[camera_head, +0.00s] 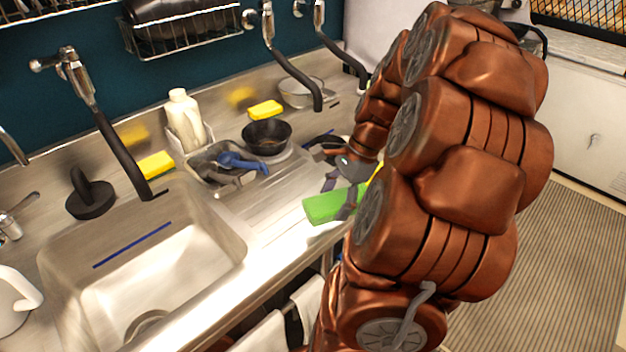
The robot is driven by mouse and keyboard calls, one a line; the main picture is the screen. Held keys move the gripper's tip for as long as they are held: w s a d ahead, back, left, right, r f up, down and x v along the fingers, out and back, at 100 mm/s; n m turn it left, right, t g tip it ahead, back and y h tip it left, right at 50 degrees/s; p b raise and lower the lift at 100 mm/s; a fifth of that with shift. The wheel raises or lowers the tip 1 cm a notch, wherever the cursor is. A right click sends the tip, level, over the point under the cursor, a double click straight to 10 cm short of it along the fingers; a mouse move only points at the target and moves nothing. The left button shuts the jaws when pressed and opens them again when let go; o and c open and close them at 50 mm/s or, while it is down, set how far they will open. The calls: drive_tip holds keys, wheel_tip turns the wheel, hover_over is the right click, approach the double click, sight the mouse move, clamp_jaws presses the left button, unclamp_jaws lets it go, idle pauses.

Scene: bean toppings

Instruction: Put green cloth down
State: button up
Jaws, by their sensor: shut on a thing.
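The green cloth (326,207) is at the front right of the steel counter, partly hidden behind my copper-coloured arm. My gripper (343,190) is shut on the green cloth, with its dark fingers over the cloth's upper right part. The cloth looks flat and is at or just above the counter surface; I cannot tell whether it touches. A bit of yellow shows beside the gripper, mostly hidden by the arm.
A sink (150,260) lies at the left. Behind the cloth stand a black bowl (266,137), a tray with a blue-handled tool (242,162), a white bottle (186,118) and yellow sponges (265,110). Bare ridged counter (275,208) lies left of the cloth.

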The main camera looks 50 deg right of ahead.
drive_tip(key=p, duration=0.4)
hover_over(311, 183)
drive_tip(key=d, duration=0.1)
drive_tip(key=shift+s+f, duration=0.35)
drive_tip(key=shift+f, duration=0.35)
drive_tip(key=shift+f+p, duration=1.05)
drive_tip(key=shift+f, duration=0.7)
drive_tip(key=shift+f, duration=0.2)
drive_tip(key=o, duration=1.3)
drive_tip(key=shift+r, duration=0.1)
drive_tip(key=b+v, duration=0.4)
drive_tip(key=v, duration=0.8)
drive_tip(key=shift+r, duration=0.1)
